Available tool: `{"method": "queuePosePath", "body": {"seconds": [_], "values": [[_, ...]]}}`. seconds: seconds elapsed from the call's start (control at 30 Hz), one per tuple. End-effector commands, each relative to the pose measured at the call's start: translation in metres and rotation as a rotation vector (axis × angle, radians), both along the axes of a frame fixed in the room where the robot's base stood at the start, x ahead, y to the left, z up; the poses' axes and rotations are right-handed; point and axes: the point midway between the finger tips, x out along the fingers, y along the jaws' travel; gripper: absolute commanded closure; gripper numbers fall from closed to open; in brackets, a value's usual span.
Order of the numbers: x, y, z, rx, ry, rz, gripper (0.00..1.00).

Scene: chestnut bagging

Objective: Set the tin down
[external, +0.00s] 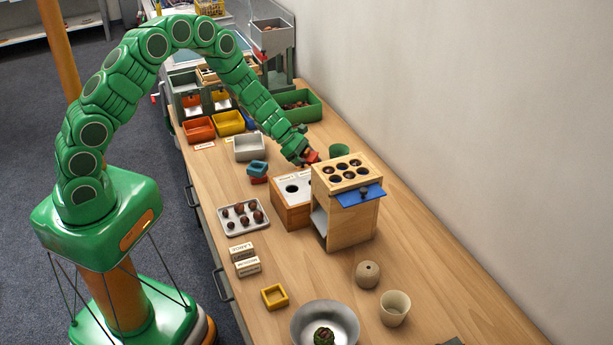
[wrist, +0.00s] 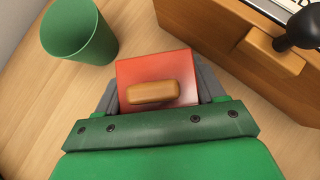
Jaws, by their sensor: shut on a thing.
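My gripper (external: 303,157) is shut on a red tin (external: 312,157), beside the white-topped wooden box. In the wrist view the tin (wrist: 155,67) lies between the two grey fingers of my gripper (wrist: 157,98). A short light-wood handle (wrist: 153,92) shows on its near face. I cannot tell whether the tin touches the table. A green cup (wrist: 80,32) stands to its upper left in the wrist view, apart from it. The cup (external: 339,151) also shows just right of my gripper in the external view.
The wooden box (external: 291,206) and a taller wooden stand (external: 346,222) with a blue tray stand in front of my gripper. A blue and red stack (external: 258,170), a grey bin (external: 249,147) and a chestnut tray (external: 243,233) lie left. Bare table (external: 420,265) runs along the wall.

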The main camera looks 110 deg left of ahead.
Motion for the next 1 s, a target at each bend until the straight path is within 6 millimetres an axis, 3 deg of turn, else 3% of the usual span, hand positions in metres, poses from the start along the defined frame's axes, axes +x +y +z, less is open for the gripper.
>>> {"method": "queuePosePath", "body": {"seconds": [0.17, 0.2, 0.33, 0.77, 1.0], "values": [[0.000, 0.000, -0.002, 0.001, 0.000, -0.001, 1.00], [0.000, 0.000, -0.003, 0.001, 0.000, -0.001, 0.29], [0.000, 0.000, -0.002, 0.001, 0.000, -0.001, 0.09], [0.000, 0.000, 0.001, 0.000, 0.000, 0.000, 0.06], [-0.020, 0.001, 0.021, 0.002, -0.002, 0.002, 0.06]]}}
